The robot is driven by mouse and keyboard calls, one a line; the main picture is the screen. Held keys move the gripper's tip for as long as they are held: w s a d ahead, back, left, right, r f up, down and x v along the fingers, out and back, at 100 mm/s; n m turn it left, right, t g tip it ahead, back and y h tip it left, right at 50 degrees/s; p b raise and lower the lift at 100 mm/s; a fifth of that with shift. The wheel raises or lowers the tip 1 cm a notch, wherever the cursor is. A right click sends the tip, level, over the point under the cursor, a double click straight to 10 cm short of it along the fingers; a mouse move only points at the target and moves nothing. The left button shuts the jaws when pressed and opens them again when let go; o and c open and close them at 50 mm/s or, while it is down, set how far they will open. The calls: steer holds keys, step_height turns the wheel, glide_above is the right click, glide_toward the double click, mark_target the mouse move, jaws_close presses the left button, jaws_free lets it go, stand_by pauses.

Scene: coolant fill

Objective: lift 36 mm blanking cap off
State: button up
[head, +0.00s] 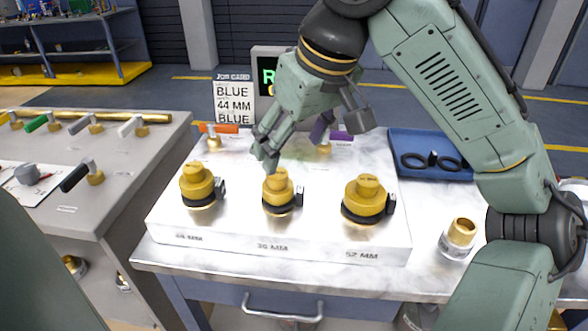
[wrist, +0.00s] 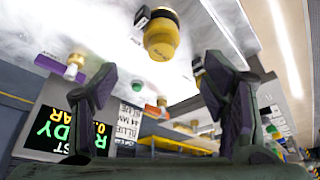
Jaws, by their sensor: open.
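The 36 mm blanking cap (head: 279,186) is the middle of three brass caps on a pale block (head: 330,237), above the "36 MM" label. A dark clamp band with a small latch sits around its base. My gripper (head: 266,160) is just above and behind this cap in the head view, and its fingers partly overlap the cap's top edge. In the wrist view my gripper (wrist: 160,85) has its fingers wide apart with nothing between them. A brass cap (wrist: 161,38) shows beyond the fingers there, probably the middle one. Whether a finger touches the cap cannot be told.
Brass caps stand left (head: 197,182) and right (head: 366,196) of the middle one. Behind are an orange handle (head: 218,128), a purple handle (head: 338,136), and a job card (head: 234,103). A blue tray (head: 430,174) with black rings and a brass fitting (head: 461,233) are at right.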

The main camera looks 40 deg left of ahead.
mark_target(279, 174)
steer(key=x, duration=0.4)
steer(key=shift+s+a+f, duration=0.25)
steer(key=shift+f, duration=0.05)
steer(key=shift+w+p+x, duration=0.1)
steer(key=shift+p+x, duration=0.2)
steer(key=shift+x, duration=1.1)
steer(key=shift+w+p+x, duration=0.15)
steer(key=shift+p+x, duration=0.15)
steer(key=shift+x, duration=1.15)
steer(key=shift+a+r, duration=0.1)
steer(key=shift+a, duration=0.05)
steer(key=c, duration=1.1)
